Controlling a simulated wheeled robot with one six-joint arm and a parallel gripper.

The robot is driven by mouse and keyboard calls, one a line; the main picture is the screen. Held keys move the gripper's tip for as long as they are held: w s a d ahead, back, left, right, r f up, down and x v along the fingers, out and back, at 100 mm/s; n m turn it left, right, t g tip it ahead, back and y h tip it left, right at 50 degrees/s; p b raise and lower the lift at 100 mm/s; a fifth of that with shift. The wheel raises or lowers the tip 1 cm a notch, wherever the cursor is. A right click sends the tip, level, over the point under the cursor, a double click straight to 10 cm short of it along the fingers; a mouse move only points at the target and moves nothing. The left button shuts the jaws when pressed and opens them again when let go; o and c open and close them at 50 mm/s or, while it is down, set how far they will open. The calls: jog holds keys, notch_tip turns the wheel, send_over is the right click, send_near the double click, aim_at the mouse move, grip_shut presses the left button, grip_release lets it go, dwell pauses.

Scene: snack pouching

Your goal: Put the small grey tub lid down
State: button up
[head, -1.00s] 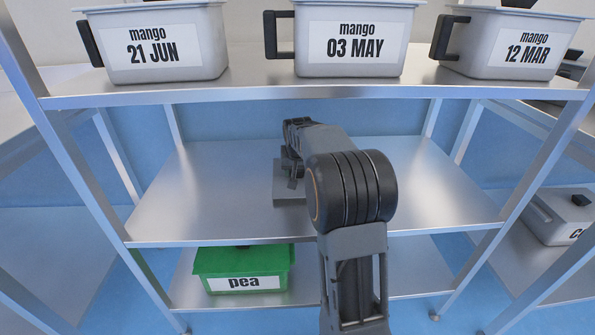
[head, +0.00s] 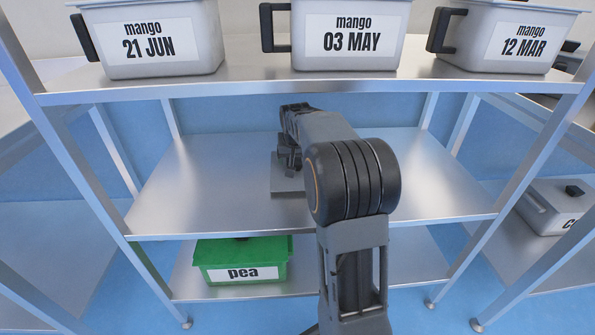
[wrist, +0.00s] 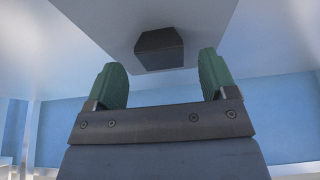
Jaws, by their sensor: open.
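The small grey tub lid (head: 287,184) lies flat on the middle shelf, left of the shelf's centre, partly hidden by my arm in the head view. In the wrist view the lid (wrist: 205,22) shows with its dark knob (wrist: 160,48). My gripper (wrist: 165,72) has its two green fingers wide apart, one on each side of the knob, with gaps between. In the head view my gripper (head: 290,160) is over the lid, mostly hidden by the arm.
The middle shelf (head: 400,190) is otherwise clear. Mango tubs dated 21 JUN (head: 150,40), 03 MAY (head: 350,38) and 12 MAR (head: 505,40) stand on the shelf above. A green pea tub (head: 243,260) is below. Metal posts flank the shelf.

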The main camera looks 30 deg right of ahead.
jog(key=v, duration=0.3)
jog(key=shift+w+p, duration=0.15)
jog(key=shift+p, duration=0.25)
jog(key=s+a+f+n+y+p, duration=0.1)
jog(key=s+a+n, duration=0.1)
jog(key=s+a, duration=0.6)
jog(key=s+a+f+n+g+y+p, duration=0.1)
jog(key=s+a+f+n, duration=0.1)
jog(key=s+a, duration=0.7)
jog(key=s+n, duration=0.1)
jog(key=s, duration=0.6)
jog(key=shift+f+g, duration=0.25)
jog(key=shift+g, duration=0.05)
jog(key=shift+a, duration=0.1)
